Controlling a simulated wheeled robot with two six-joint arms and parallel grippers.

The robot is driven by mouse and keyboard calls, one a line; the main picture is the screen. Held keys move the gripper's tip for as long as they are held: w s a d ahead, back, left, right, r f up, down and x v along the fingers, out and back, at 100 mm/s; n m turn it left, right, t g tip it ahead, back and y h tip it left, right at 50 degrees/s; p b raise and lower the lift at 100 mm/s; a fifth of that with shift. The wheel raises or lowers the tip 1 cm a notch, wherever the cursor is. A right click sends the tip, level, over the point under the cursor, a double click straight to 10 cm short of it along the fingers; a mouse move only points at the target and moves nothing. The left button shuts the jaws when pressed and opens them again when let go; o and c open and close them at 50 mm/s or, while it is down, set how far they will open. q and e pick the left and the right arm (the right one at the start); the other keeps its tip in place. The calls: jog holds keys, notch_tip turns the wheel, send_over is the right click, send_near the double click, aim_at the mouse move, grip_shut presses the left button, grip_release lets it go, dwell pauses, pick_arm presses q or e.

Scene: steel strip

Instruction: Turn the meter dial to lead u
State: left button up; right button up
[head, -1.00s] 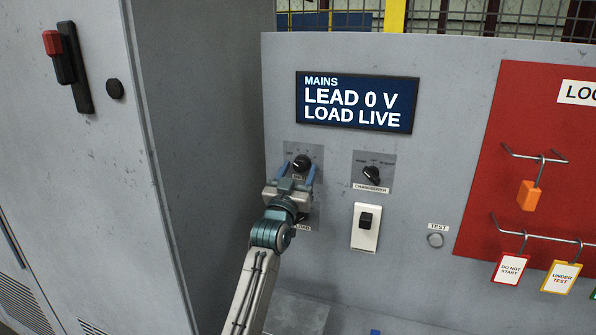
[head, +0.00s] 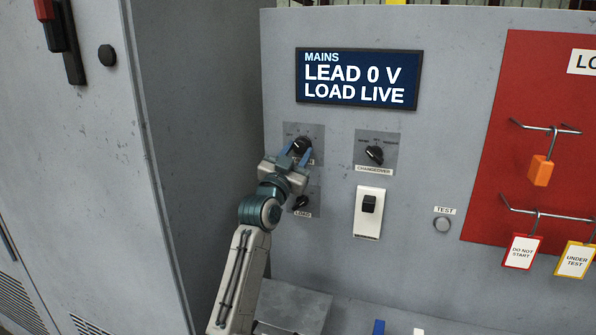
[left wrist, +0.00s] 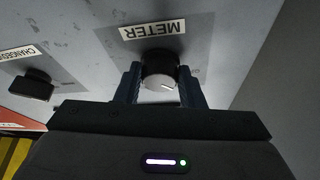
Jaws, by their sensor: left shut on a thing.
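The meter dial (head: 301,146) is a black round knob on a grey plate, at the upper left of the panel below the display. In the left wrist view the dial (left wrist: 159,72) sits under an upside-down METER label (left wrist: 153,31), with a white pointer mark on its face. My left gripper (head: 301,154) is shut on the dial, one blue finger on each side. The fingers partly hide the dial and its label in the head view. The display (head: 358,78) reads MAINS, LEAD 0 V, LOAD LIVE. My right gripper is not in view.
The load knob (head: 301,202) is just below my left gripper. A test button (head: 442,225) and a red lockout board (head: 497,160) are farther right. A grey cabinet (head: 80,190) stands left.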

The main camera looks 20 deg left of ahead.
pick_arm(q)
jog(key=m+b, duration=0.1)
jog(key=m+h+b, duration=0.1)
jog(key=b, duration=0.1)
jog(key=m+b, duration=0.1)
jog(key=m, duration=0.1)
jog(key=shift+a+f+g+h+b, duration=0.2)
jog(key=shift+f+g+h+b, duration=0.1)
jog(key=shift+g+h, duration=0.1)
jog(key=shift+r+m+g+h+b, duration=0.15)
jog(key=shift+m+g+h+b, duration=0.15)
jog(key=shift+m+b, duration=0.35)
jog(key=shift+r+m+g+h+b, duration=0.25)
jog(key=shift+m+b, duration=0.2)
jog(key=shift+m, duration=0.4)
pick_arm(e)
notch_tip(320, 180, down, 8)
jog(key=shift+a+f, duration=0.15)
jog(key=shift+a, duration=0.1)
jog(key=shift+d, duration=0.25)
pick_arm(q)
jog(key=o, duration=1)
